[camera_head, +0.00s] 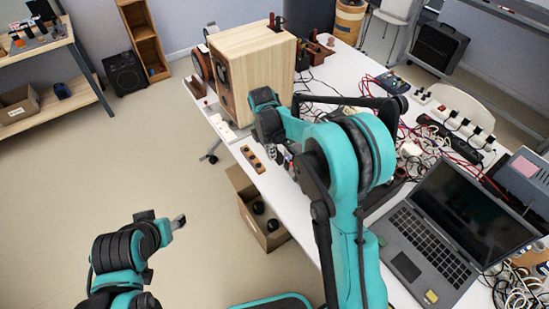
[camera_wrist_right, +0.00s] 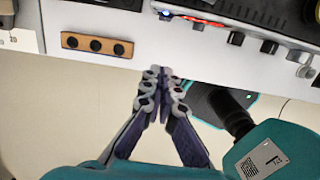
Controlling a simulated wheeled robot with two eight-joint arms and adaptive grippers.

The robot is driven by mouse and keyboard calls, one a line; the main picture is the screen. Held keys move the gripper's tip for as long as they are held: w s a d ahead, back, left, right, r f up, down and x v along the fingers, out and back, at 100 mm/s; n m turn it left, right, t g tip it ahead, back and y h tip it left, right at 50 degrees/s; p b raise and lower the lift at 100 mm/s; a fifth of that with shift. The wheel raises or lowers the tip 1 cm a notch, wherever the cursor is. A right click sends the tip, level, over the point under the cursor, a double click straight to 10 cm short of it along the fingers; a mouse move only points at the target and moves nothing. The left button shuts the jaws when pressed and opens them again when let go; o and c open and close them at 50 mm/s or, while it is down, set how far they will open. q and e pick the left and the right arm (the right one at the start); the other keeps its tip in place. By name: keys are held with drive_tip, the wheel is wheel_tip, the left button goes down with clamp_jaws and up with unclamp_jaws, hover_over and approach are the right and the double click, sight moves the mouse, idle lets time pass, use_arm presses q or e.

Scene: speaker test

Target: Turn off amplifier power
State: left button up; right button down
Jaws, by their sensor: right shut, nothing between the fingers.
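The amplifier (camera_wrist_right: 262,18) is a silver-grey unit with black knobs, at the top right of the right wrist view. A small blue-white light and a glowing red strip show on its front edge. In the head view my right arm covers most of it. My right gripper (camera_wrist_right: 161,76) is shut and empty, its fingertips pointing at the table edge just below the lit end of the amplifier. It shows partly in the head view (camera_head: 276,152). My left gripper (camera_head: 178,222) is low over the floor, away from the table; its fingers are too small to read.
A wooden strip with three black knobs (camera_wrist_right: 97,45) lies near the table edge (camera_head: 268,184), left of my right gripper. A large wooden speaker (camera_head: 252,70) stands behind. A laptop (camera_head: 440,235) and tangled cables crowd the right. A cardboard box (camera_head: 246,190) sits below.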

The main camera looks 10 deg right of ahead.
sight(286, 165)
drive_tip(key=shift+w+a+f, duration=0.15)
drive_tip(key=f+b, duration=0.1)
drive_tip(key=f, duration=0.2)
drive_tip(key=f+b, duration=0.1)
drive_tip(key=f, duration=0.2)
drive_tip(key=d+f+b, duration=0.1)
drive_tip(key=f, duration=0.3)
drive_tip(key=shift+w+b, duration=0.2)
drive_tip(key=shift+b, duration=0.1)
drive_tip(key=d, duration=0.2)
drive_tip(key=w+d+b, duration=0.1)
drive_tip(key=shift+f, duration=0.25)
drive_tip(key=shift+w+d, duration=0.15)
drive_tip(key=shift+d, duration=0.25)
